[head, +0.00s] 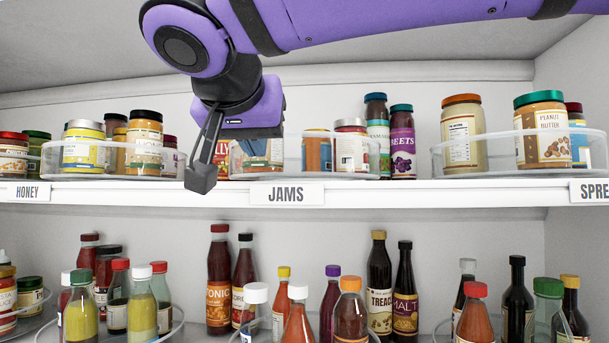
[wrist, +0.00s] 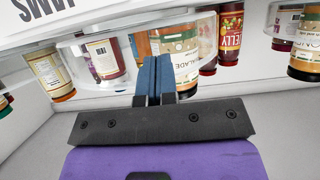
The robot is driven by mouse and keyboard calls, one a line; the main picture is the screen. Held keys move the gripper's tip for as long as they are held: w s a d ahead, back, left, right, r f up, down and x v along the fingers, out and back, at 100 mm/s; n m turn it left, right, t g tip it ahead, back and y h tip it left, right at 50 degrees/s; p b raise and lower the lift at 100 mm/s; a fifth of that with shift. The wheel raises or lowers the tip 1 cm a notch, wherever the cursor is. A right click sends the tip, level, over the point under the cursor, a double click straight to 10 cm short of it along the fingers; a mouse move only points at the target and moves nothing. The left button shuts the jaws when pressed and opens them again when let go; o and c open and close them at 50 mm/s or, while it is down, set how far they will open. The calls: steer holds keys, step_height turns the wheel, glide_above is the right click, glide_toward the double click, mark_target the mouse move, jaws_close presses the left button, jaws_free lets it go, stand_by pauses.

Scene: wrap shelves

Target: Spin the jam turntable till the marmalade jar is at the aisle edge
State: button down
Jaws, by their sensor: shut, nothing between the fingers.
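The jam turntable (head: 303,172) is a clear-rimmed round tray behind the JAMS label on the upper shelf. It also shows, upside down, in the wrist view (wrist: 92,75). The marmalade jar (wrist: 183,50), with a cream and green label reading "...ALADE", stands on it just right of and behind my fingers in the wrist view. In the head view, a jar at the turntable's left (head: 262,152), partly hidden by my wrist, looks like it. My gripper (wrist: 153,80) is shut and empty at the turntable's rim; contact cannot be told. It also shows in the head view (head: 198,178).
Other jam jars (head: 351,146) share the turntable. The honey turntable (head: 110,168) is on the left and the spreads turntable (head: 500,172) on the right. The lower shelf holds several bottles.

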mark_target(303, 150)
steer(key=shift+s+d, duration=0.3)
steer(key=shift+d, duration=0.3)
steer(key=shift+s+d, duration=0.1)
steer(key=shift+d, duration=1)
steer(key=shift+d, duration=0.1)
steer(key=shift+d, duration=1.25)
steer(key=shift+d, duration=1)
